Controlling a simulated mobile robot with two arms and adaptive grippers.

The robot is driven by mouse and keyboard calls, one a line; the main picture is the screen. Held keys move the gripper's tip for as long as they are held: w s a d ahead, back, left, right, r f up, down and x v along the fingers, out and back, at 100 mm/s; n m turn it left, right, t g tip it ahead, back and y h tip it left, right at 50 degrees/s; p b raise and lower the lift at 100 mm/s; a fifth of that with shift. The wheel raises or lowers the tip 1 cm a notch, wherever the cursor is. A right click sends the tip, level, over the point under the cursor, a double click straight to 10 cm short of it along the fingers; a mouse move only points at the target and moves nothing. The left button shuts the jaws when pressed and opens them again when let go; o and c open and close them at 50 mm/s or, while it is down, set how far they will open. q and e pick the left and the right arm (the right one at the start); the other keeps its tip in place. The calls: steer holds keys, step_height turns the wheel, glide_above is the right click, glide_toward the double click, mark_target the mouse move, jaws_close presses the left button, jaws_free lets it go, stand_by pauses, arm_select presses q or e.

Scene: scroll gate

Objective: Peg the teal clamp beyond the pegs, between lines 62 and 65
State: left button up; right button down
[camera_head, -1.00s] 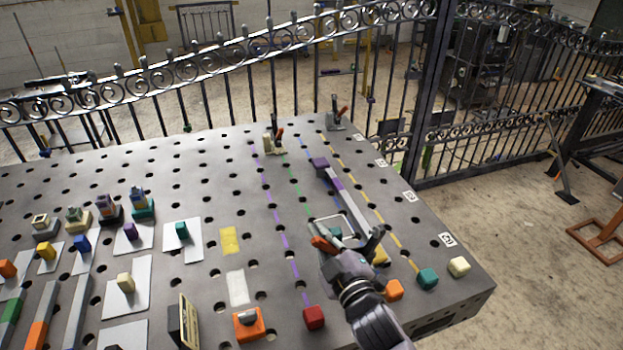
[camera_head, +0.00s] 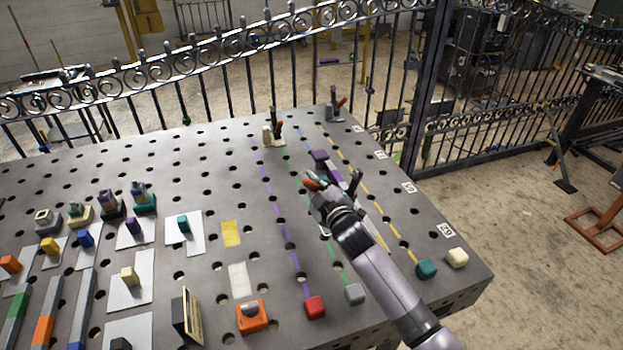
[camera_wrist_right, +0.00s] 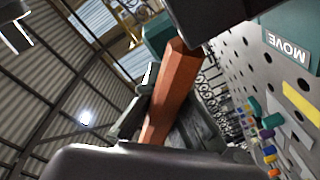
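My right gripper (camera_head: 334,184) is over the far half of the grey table, above the dashed lines. It appears shut on the teal clamp, whose orange handle (camera_head: 312,184) sticks out to the left of it. In the right wrist view the orange handle (camera_wrist_right: 172,95) stands close in front of the camera, and a teal part (camera_wrist_right: 285,38) marked "MOVE" shows at the top right. Most of the clamp is hidden by the gripper in the head view. Small number tags (camera_head: 408,188) line the table's right edge; their digits are hard to read. My left gripper is out of view.
A grey bar with a purple end (camera_head: 320,156) lies partly under my right arm. Two clamps with upright handles stand at the far edge, one cream (camera_head: 270,135) and one grey (camera_head: 335,112). Red (camera_head: 315,307), grey (camera_head: 355,293), teal (camera_head: 427,269) and cream (camera_head: 457,258) blocks stand in front.

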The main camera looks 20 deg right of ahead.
steer(key=shift+f+b, duration=2.1)
steer(key=shift+f, duration=0.2)
steer(key=shift+s+r+p, duration=0.1)
steer(key=shift+s+p, duration=0.2)
steer(key=shift+f+b, duration=1.55)
steer(key=shift+f, duration=0.65)
steer(key=c, duration=1.7)
jaws_free()
steer(key=shift+f, duration=0.15)
steer(key=shift+s+f, duration=0.1)
steer(key=shift+f, duration=0.2)
steer(key=shift+s+d+r, duration=0.1)
steer(key=shift+s+d, duration=0.05)
steer(key=shift+s, duration=1.15)
steer(key=shift+s+d+r, duration=0.1)
steer(key=shift+s+r, duration=0.05)
steer(key=shift+s, duration=1.2)
steer(key=shift+s+d+r, duration=0.1)
steer(key=shift+s+d, duration=0.05)
steer(key=shift+s, duration=1.15)
